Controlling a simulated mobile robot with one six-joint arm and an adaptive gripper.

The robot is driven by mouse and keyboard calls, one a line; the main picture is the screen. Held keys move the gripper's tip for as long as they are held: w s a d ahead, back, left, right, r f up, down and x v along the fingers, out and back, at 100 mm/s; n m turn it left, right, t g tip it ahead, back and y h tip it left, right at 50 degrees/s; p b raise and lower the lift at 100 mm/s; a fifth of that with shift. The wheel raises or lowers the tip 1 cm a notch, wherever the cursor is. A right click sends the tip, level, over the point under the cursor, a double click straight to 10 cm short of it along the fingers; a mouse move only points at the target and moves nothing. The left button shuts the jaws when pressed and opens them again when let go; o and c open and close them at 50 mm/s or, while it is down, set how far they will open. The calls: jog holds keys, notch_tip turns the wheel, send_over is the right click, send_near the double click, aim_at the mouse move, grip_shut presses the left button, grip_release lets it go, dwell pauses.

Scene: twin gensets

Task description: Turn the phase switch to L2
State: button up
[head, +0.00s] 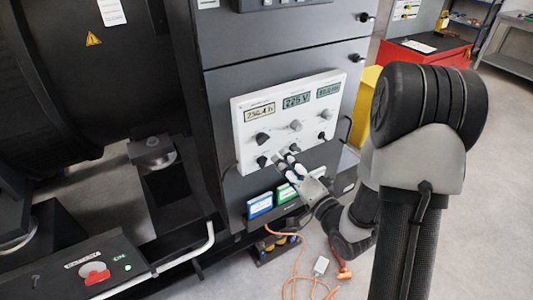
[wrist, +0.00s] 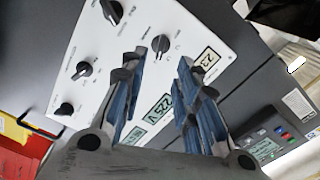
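The white control panel (head: 243,139) on the dark genset cabinet carries several knobs below three displays; the middle display (head: 296,101) reads 225 V. The knob labels are too small to read, so I cannot tell which knob is the phase switch. My gripper (head: 284,158) is in front of the panel's lower part and hides some of it. In the wrist view my gripper (wrist: 159,62) has its two blue-padded fingers apart, with nothing between them. A dark-capped knob (wrist: 161,43) shows just beyond the fingertips. No contact is visible.
Blue (head: 260,205) and green (head: 286,193) boxes sit low on the cabinet under my gripper. An orange cable (head: 295,270) hangs to the floor. A red cabinet (head: 424,52) stands at the right. A battery switch (head: 94,273) is at lower left.

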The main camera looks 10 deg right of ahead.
aim_at(265, 142)
jog(key=b+x, duration=0.2)
jog(key=x, duration=0.8)
grip_shut()
